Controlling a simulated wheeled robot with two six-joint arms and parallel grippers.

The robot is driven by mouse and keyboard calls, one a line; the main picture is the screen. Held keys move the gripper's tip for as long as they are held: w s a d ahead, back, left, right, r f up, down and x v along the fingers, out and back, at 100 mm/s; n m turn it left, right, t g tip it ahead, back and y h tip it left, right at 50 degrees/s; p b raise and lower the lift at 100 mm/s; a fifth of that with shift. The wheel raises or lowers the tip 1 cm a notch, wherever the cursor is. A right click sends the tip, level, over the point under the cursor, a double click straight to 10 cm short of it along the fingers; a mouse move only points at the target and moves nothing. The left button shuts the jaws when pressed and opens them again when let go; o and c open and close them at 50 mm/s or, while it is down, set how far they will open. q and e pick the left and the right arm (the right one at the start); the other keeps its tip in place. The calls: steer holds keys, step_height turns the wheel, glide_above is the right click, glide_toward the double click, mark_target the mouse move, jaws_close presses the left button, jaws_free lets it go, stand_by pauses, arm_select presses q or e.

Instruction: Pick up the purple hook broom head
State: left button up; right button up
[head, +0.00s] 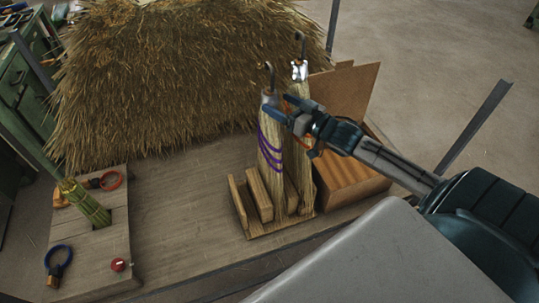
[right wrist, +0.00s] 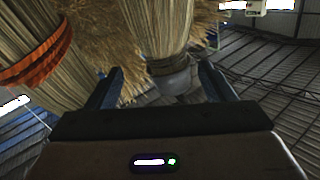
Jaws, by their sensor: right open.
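The purple hook broom head (head: 270,150) stands upright in a wooden rack, a pale straw bundle with purple winding, a grey collar and a dark hook on top. My right gripper (head: 279,106) is open beside its upper part, just below the collar. In the right wrist view, a straw bundle with a grey collar (right wrist: 174,78) lies between the open fingers of my right gripper (right wrist: 160,72), with no visible grip. No purple winding shows there, so I cannot tell which broom head this is. My left gripper is not in view.
Another hooked broom head (head: 299,72) stands close behind. An orange-wound bundle (right wrist: 38,55) shows in the right wrist view. A large straw pile (head: 170,75) fills the back. Bench space left of the rack is clear.

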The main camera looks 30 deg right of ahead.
mark_target(264, 98)
steer(key=shift+w+a+f+b, duration=0.15)
steer(key=shift+w+a+b, duration=0.25)
steer(key=shift+b, duration=0.6)
steer(key=b+x, duration=0.2)
steer(key=x, duration=0.1)
steer(key=shift+w+a, duration=0.1)
steer(key=shift+a, duration=0.15)
steer(key=shift+w+a, duration=0.2)
steer(key=shift+w, duration=0.45)
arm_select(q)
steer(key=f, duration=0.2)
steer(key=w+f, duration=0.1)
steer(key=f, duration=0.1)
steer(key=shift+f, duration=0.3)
arm_select(e)
steer(key=c, duration=1.6)
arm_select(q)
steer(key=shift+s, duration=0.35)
arm_select(e)
jaws_close()
steer(key=shift+r, duration=0.25)
